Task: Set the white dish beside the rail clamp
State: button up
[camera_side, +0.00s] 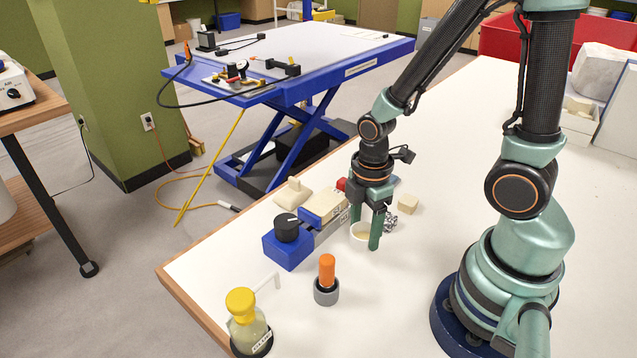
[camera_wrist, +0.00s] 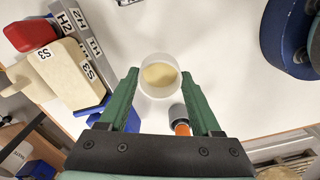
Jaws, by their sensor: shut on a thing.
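The white dish (camera_side: 360,233) is a small round cup with pale yellow stuff inside; it also shows in the wrist view (camera_wrist: 158,90). My gripper (camera_side: 365,236) points down and is shut on the dish, one finger on each side of its wall. The dish is upright, at or just above the table; I cannot tell if it touches. The blue rail clamp (camera_side: 284,252) with a black knob lies left of the dish in the side view, with a gap between them. A labelled beige block (camera_side: 323,205) sits at its far end, and the wrist view shows labelled beige pieces (camera_wrist: 60,70).
An orange-handled tool (camera_side: 327,268) stands in a grey holder near the clamp. A yellow-capped bottle (camera_side: 242,308) stands near the table's front edge. The white table (camera_side: 440,150) is clear further back.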

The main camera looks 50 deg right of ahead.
jog(key=shift+f, duration=2)
jog(key=o, duration=1.3)
jog(key=shift+f, duration=0.1)
jog(key=shift+o, duration=0.2)
notch_tip(320, 180, up, 12)
notch_tip(320, 180, up, 11)
jog(key=m+t, duration=0.5)
jog(key=m, duration=0.7)
send_over(363, 242)
jog(key=w+d, duration=0.2)
jog(key=w, duration=0.3)
jog(key=shift+s+d+r+m+t, duration=0.15)
jog(key=shift+r+m+t, duration=0.15)
jog(key=shift+r+m, duration=0.3)
jog(key=shift+f, duration=0.1)
